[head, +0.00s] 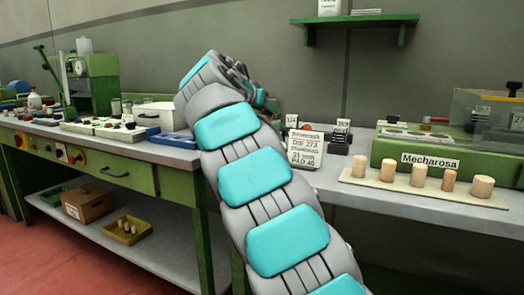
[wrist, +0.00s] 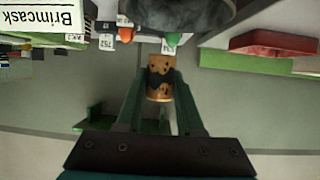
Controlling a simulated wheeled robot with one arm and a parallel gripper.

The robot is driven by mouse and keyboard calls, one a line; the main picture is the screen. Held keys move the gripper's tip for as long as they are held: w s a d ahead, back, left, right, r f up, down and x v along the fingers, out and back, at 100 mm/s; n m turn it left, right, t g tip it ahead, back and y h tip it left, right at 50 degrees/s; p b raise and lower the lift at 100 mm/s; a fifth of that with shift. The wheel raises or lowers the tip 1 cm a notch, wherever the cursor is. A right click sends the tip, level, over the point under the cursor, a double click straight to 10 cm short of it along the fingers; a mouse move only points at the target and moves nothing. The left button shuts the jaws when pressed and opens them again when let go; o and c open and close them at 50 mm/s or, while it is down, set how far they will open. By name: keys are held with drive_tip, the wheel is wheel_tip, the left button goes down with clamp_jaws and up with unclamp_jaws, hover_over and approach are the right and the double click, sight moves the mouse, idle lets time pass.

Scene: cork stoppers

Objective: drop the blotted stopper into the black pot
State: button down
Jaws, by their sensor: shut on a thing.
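The blotted stopper (wrist: 161,92), a tan cork with dark patches, shows in the wrist view. My gripper (wrist: 160,72) is shut on it, with a green finger on each side. A dark, rounded thing (wrist: 180,12) fills the top edge of the wrist view close by; I cannot tell whether it is the black pot. In the head view my arm hides the gripper and the held stopper. I cannot make out the black pot for sure there.
Several plain stoppers (head: 421,184) stand on a pale board on the right bench, before a green unit labelled Mecharosa (head: 430,160). A printed sign (head: 304,149) stands left of them. The left bench (head: 150,146) holds trays and a green machine (head: 92,82).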

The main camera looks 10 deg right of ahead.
drive_tip(key=shift+c, duration=2.2)
unclamp_jaws()
drive_tip(key=shift+s, duration=0.1)
drive_tip(key=v, duration=0.7)
drive_tip(key=shift+s+a+b, duration=0.2)
drive_tip(key=shift+a+b, duration=0.1)
drive_tip(key=shift+b, duration=0.05)
drive_tip(key=shift+r, duration=0.15)
